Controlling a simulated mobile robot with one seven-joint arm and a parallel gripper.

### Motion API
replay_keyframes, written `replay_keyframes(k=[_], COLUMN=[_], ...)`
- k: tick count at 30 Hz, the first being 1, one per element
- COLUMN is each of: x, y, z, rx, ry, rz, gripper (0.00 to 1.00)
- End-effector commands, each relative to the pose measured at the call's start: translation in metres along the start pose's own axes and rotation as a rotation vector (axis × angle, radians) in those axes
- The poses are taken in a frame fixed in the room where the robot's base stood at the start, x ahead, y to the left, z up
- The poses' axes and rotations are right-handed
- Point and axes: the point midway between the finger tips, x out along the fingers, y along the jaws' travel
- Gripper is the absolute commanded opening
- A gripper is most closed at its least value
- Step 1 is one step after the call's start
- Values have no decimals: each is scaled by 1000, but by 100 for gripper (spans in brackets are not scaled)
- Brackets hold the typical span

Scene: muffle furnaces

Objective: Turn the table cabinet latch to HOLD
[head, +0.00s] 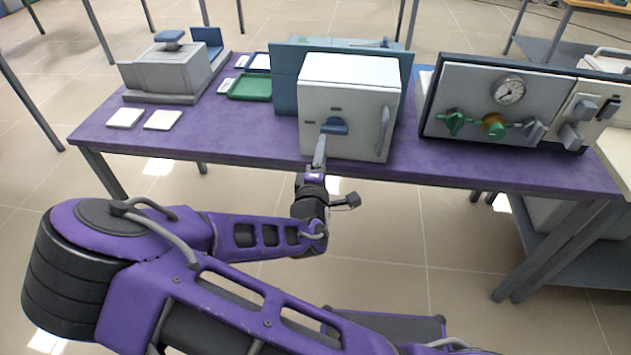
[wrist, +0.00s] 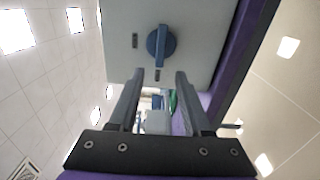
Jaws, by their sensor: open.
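The table cabinet (head: 350,85) is a white box on the purple table with a grey handle (head: 383,130) at the right of its front. Its blue latch (head: 334,126) sits on the front face, its bar lying roughly level. In the wrist view the latch (wrist: 161,45) is a round blue disc with a raised bar, beyond the fingertips. Two small dark marks show beside it, too small to read. My gripper (head: 320,150) is just in front of and below the latch.
A panel with a gauge (head: 509,90) and green and yellow knobs stands right of the cabinet. A grey press-like device (head: 165,70), white tiles (head: 163,120) and a green tray (head: 250,88) are on the left.

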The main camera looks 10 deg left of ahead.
Motion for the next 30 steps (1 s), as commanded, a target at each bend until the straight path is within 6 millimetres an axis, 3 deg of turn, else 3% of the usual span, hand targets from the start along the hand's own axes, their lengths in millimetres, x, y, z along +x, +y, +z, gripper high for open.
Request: replay_keyframes(k=[6,13,19,30], x=[-56,-96,-110,-111], y=[0,0,0,0], z=[-1,-1,0,0], rx=[-1,0,0,0], ry=[5,3,1,0], rz=[-2,-1,0,0], gripper=[49,49,49,49])
